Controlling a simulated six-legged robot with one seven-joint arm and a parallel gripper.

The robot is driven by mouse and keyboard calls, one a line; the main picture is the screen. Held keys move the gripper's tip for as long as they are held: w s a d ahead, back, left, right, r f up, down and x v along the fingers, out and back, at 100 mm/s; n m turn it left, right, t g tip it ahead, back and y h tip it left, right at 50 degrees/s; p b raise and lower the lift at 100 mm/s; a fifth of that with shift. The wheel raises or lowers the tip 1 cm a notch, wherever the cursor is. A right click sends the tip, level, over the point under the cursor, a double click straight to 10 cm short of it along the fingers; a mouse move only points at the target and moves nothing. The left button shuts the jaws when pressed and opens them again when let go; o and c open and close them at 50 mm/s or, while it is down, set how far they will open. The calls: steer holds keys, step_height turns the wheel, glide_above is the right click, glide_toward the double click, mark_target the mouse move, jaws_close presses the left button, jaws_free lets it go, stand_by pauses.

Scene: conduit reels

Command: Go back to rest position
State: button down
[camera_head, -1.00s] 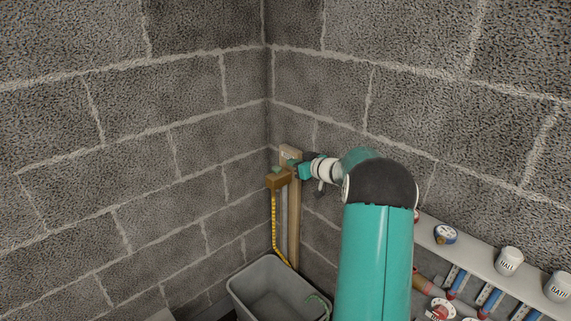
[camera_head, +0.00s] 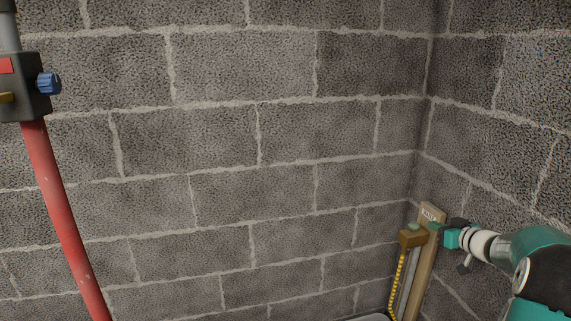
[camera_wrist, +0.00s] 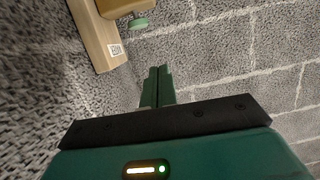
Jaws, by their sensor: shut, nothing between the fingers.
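My gripper (camera_head: 436,229) is at the right of the head view, at the end of my teal arm. It is close to a wooden post (camera_head: 424,262) in the room's corner. In the wrist view, my gripper's two teal fingers (camera_wrist: 157,85) are together with nothing between them. The post (camera_wrist: 95,35) with a small white label stands ahead and to the left in that view, apart from the fingers. A brown block (camera_head: 413,238) with a green knob is fixed at the post's top; the green knob (camera_wrist: 138,24) also shows in the wrist view.
A yellow-and-black strip (camera_head: 398,285) hangs below the brown block. A red pole (camera_head: 62,220) with a grey box (camera_head: 22,88) and blue knob stands at the left. Grey block walls (camera_head: 215,150) meet in the corner. A bin's rim (camera_head: 372,318) shows at the bottom edge.

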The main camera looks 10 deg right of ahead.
steer(key=s+a+r+g+y, duration=0.15)
steer(key=s+a, duration=0.25)
steer(key=a, duration=0.6)
steer(key=s+a+r+n+g, duration=0.1)
steer(key=s+a+r+g, duration=0.25)
steer(key=a, duration=0.65)
steer(key=s+a+r+g+y, duration=0.15)
steer(key=s+a, duration=0.35)
steer(key=a, duration=0.5)
steer(key=s+a+f+m+g+h, duration=0.1)
steer(key=s+a+h, duration=0.2)
steer(key=s, duration=0.8)
steer(key=s+a+f+m+g+h, duration=0.1)
steer(key=s+a+h, duration=0.1)
steer(key=s, duration=1)
steer(key=shift+s+a+f+m+h, duration=0.3)
steer(key=shift+a+m+h, duration=0.1)
steer(key=shift+a, duration=0.5)
steer(key=shift+d+g, duration=0.15)
steer(key=shift+g, duration=0.1)
